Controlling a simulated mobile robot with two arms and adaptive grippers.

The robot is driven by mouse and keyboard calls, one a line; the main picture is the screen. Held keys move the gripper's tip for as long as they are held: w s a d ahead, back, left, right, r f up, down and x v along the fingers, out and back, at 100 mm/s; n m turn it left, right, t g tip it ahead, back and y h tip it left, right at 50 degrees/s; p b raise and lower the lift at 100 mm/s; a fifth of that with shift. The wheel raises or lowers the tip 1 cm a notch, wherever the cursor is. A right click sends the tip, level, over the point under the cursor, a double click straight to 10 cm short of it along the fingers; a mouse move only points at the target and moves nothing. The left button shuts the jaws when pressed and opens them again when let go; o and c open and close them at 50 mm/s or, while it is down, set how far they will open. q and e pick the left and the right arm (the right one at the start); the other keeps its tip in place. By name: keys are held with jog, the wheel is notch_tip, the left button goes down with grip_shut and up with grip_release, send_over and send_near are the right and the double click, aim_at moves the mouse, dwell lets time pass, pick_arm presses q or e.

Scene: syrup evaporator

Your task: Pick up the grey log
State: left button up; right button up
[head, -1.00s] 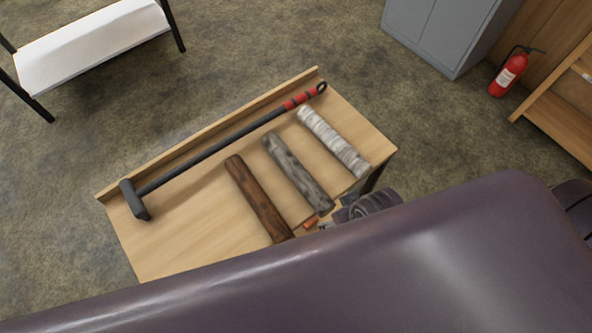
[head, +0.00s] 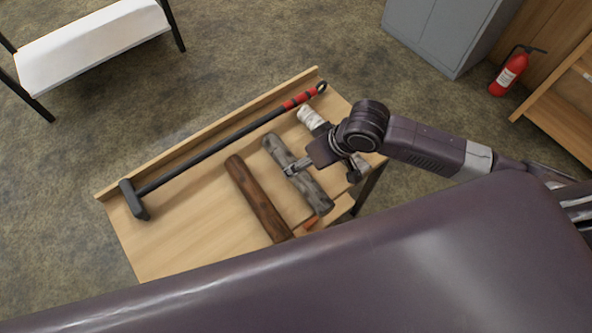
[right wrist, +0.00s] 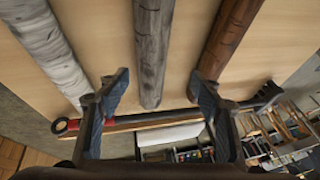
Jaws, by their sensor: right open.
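The grey log (head: 316,196) lies on the wooden table (head: 170,235), between a brown log (head: 258,200) and a whitish log (head: 310,117). My left gripper is not in view.
A long black tool (head: 215,148) with a red-banded handle lies along the table's raised back edge. A small orange item (head: 310,223) lies near the grey log's lower end. A grey cabinet (head: 430,35) and a fire extinguisher (head: 508,72) stand beyond.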

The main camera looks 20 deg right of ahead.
jog(key=shift+w+d, duration=0.2)
jog(key=shift+d, duration=0.15)
jog(key=shift+w+f, duration=0.1)
jog(key=shift+f, duration=0.25)
jog(key=x, duration=0.7)
jog(key=shift+d+f, duration=0.15)
jog(key=shift+d, duration=0.05)
jog(key=shift+c, duration=0.2)
jog(key=c, duration=1.5)
jog(key=shift+o, duration=0.2)
